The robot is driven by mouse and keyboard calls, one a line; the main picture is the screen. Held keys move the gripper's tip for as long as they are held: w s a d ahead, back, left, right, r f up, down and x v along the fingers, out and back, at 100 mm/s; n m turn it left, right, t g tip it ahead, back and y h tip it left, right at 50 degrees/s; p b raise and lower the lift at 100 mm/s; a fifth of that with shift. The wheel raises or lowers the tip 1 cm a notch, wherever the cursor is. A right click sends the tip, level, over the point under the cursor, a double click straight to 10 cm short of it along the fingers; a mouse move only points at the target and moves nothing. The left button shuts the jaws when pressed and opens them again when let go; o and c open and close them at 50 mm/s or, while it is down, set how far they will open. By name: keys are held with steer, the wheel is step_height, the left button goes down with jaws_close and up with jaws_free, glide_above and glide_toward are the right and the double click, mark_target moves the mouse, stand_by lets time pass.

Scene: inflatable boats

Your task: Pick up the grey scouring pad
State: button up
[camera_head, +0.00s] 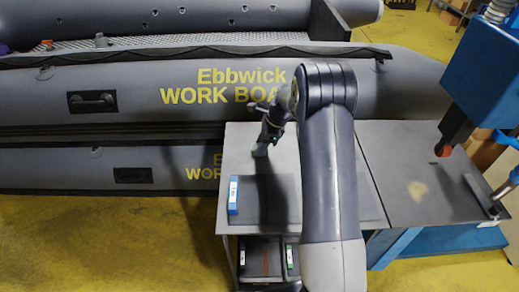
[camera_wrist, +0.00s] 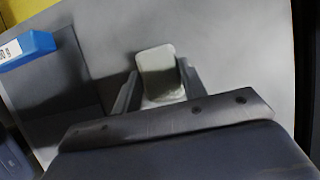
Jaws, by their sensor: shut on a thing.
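The grey scouring pad (camera_wrist: 157,70) is a small greyish block with rounded corners, seen in the wrist view between the two fingers of my gripper (camera_wrist: 158,86). The fingers are shut on it, one on each side. The pad is over the grey table top, and I cannot tell whether it still touches the surface. In the head view my gripper (camera_head: 262,146) points down over the left back part of the table. The pad is too small and hidden there to make out.
The grey table (camera_head: 237,147) carries a dark mat (camera_head: 266,200) with a blue block (camera_head: 232,195) at its left edge. Grey inflatable boats (camera_head: 135,92) stand stacked behind. A blue machine (camera_head: 485,75) stands over the dark right-hand table (camera_head: 415,165). Bins sit under the table.

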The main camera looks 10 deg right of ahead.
steer(key=shift+c, duration=1)
step_height(320, 180, up, 10)
steer(key=b, duration=0.2)
